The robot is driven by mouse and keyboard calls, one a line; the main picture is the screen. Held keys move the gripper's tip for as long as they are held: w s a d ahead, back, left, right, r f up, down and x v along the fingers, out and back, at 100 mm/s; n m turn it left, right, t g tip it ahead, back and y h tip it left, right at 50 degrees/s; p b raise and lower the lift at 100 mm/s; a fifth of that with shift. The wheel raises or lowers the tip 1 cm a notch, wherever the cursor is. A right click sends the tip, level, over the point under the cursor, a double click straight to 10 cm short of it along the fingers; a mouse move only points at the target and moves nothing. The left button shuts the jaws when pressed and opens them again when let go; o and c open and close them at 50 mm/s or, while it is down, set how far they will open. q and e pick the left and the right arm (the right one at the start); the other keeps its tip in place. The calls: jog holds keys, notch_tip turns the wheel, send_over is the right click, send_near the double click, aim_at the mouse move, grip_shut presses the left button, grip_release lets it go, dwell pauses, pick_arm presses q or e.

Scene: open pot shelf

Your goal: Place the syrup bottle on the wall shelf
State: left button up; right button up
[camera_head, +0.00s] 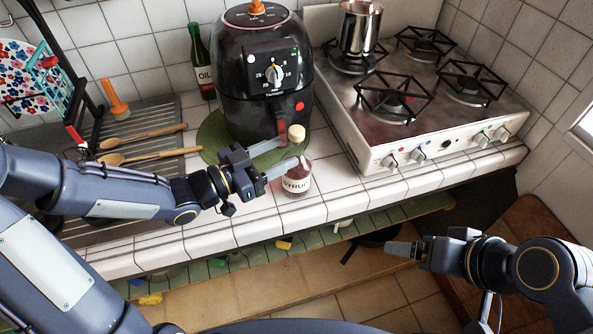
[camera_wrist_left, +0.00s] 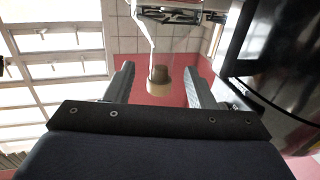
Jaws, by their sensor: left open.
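The syrup bottle (camera_head: 296,182) stands upright near the front edge of the tiled counter. It has a white label, reddish contents and a pale round stopper. My left gripper (camera_head: 284,155) is open at the bottle's neck, with its fingers just below the stopper. In the left wrist view the stopper (camera_wrist_left: 158,82) shows between the two spread fingers (camera_wrist_left: 158,72). I cannot tell whether either finger touches the neck. My right gripper (camera_head: 402,249) is low at the right, in front of the counter; its jaw opening is unclear. I cannot make out a wall shelf for certain.
A black air fryer (camera_head: 262,75) stands right behind the bottle on a green mat (camera_head: 212,138). A gas stove (camera_head: 420,95) with a steel pot (camera_head: 358,27) is at the right. An oil bottle (camera_head: 202,62) stands behind; wooden spoons (camera_head: 140,152) lie at the left.

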aim_at(296, 144)
pick_arm(q)
jog(key=p+x, duration=0.1)
jog(key=x, duration=0.4)
jog(key=shift+w+r, duration=0.1)
jog(key=shift+r, duration=0.05)
jog(key=shift+a, duration=0.1)
grip_shut()
